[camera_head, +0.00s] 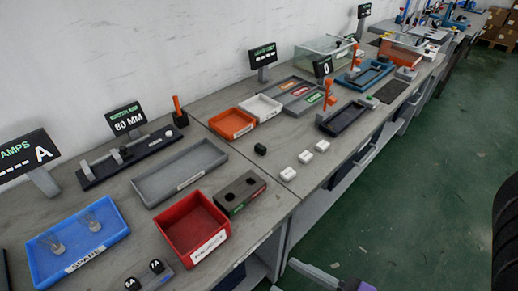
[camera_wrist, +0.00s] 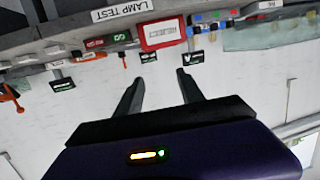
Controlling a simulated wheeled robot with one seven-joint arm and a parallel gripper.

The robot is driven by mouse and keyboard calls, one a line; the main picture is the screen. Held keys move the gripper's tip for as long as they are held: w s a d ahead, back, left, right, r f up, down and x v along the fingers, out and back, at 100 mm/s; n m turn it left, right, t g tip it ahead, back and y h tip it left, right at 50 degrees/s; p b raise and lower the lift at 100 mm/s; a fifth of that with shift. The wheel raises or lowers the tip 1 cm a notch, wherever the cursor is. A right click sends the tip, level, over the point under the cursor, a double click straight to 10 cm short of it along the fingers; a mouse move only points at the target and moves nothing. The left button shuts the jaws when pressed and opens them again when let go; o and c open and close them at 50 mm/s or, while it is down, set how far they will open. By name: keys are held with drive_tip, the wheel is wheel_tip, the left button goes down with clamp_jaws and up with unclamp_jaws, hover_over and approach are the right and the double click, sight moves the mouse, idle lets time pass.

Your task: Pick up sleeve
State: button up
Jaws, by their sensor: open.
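My gripper (camera_wrist: 160,76) is open in the wrist view, its two dark fingers apart with only distant background between them. Its fingers do not show in the head view. No part is clearly marked as a sleeve. Two clear, flared pieces (camera_head: 93,222) (camera_head: 53,246) stand in the blue tray (camera_head: 98,258) labelled SPARE at the lower left of the head view. A small black piece (camera_head: 261,149) and several white blocks (camera_head: 305,157) lie on the bench. The gripper touches none of these.
A red bin (camera_head: 219,215), grey tray (camera_head: 186,196), two-hole block (camera_head: 238,205) and black fixture (camera_head: 90,182) crowd the near bench. Orange and white trays (camera_head: 232,133) (camera_head: 260,101) stand beyond. The wrist view shows the bench upside down, with a LAMP TEST label (camera_wrist: 122,10).

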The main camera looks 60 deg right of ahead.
drive_tip(key=w+d+r+m+h+p, duration=0.1)
drive_tip(key=w+d+m+h+p, duration=0.2)
drive_tip(key=d, duration=0.4)
drive_tip(key=w+d+f+m+g+h+p, duration=0.1)
drive_tip(key=d+f+m+g+p, duration=0.2)
drive_tip(key=d+m, duration=1.3)
drive_tip(key=w+d+f+m+g+h+p, duration=0.15)
drive_tip(key=d+f+m+p, duration=0.35)
drive_tip(key=d+m, duration=1.15)
drive_tip(key=t+y, duration=0.1)
drive_tip(key=w+a+f+t+y+b, duration=0.1)
drive_tip(key=y, duration=0.1)
drive_tip(key=shift+w+a+f+y+b, duration=0.25)
drive_tip(key=shift+a+f+b, duration=0.05)
drive_tip(key=shift+w+a+r+m+y, duration=0.1)
drive_tip(key=shift+w+a+m+y, duration=0.15)
drive_tip(key=shift+a+m, duration=0.4)
drive_tip(key=shift+a, duration=0.25)
